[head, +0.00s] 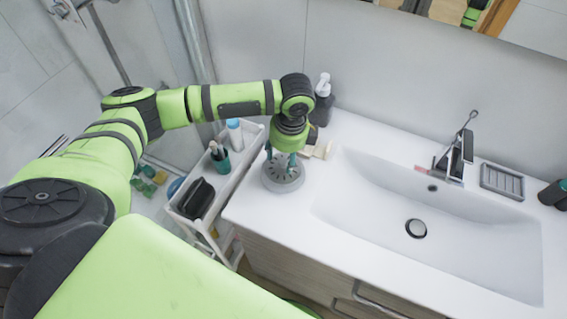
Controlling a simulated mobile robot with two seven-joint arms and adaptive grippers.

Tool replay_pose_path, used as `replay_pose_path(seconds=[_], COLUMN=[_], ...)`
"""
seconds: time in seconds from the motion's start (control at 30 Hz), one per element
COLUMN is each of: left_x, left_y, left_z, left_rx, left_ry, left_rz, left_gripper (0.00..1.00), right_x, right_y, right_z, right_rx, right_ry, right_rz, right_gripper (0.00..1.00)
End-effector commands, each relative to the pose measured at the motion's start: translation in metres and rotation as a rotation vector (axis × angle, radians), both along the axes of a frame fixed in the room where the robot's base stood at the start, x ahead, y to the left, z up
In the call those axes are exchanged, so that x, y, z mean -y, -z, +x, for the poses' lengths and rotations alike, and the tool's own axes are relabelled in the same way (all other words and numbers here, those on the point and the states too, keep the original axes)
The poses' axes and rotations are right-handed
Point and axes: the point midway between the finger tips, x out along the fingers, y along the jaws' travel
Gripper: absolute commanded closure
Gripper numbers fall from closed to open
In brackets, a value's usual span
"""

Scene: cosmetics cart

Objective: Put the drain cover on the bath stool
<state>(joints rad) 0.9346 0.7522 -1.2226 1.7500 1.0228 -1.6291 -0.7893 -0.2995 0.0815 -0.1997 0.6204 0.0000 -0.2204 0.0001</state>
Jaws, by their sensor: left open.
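A round grey slotted disc, which looks like the drain cover (283,182), lies on the white countertop near its left end. I cannot make out a bath stool in this view. My right gripper is not in view.
A white cart (239,173) with bottles, a brush cup and a black pouch (196,197) stands left of the counter. A soap dispenser (323,100) stands behind my gripper. The sink basin (470,235), faucet (457,155) and soap tray (502,182) are to the right.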

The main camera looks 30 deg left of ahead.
Motion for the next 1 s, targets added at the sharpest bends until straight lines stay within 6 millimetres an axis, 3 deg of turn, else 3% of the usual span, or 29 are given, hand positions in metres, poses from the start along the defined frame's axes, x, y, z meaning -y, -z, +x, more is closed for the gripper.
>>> replay_pose_path(seconds=[0.03, 0.2, 0.43, 0.47, 0.57, 0.6, 1.0], left_x=[0.0, -0.002, -0.002, -0.002, -0.002, -0.002, -0.002], left_y=[0.004, 0.022, 0.025, 0.025, 0.024, 0.024, 0.024], left_z=[-0.001, 0.0, 0.0, 0.0, 0.0, 0.0, 0.0], left_rx=[-0.004, 0.0, 0.002, 0.002, 0.002, 0.001, 0.0], left_ry=[0.0, 0.0, 0.0, 0.0, 0.0, 0.0, 0.0], left_rz=[0.001, 0.0, 0.0, 0.0, 0.0, 0.0, 0.0], left_gripper=[0.46, 0.46, 0.46, 0.54, 0.94, 1.0, 1.0], right_x=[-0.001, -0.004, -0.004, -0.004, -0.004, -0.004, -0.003], right_y=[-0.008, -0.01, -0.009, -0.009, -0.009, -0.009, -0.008], right_z=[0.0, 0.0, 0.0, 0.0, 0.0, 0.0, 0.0], right_rx=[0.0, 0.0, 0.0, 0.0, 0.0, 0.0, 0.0], right_ry=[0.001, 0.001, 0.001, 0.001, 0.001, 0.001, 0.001], right_rz=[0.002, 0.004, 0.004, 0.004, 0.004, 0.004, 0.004], right_gripper=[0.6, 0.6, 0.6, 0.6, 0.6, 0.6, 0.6])
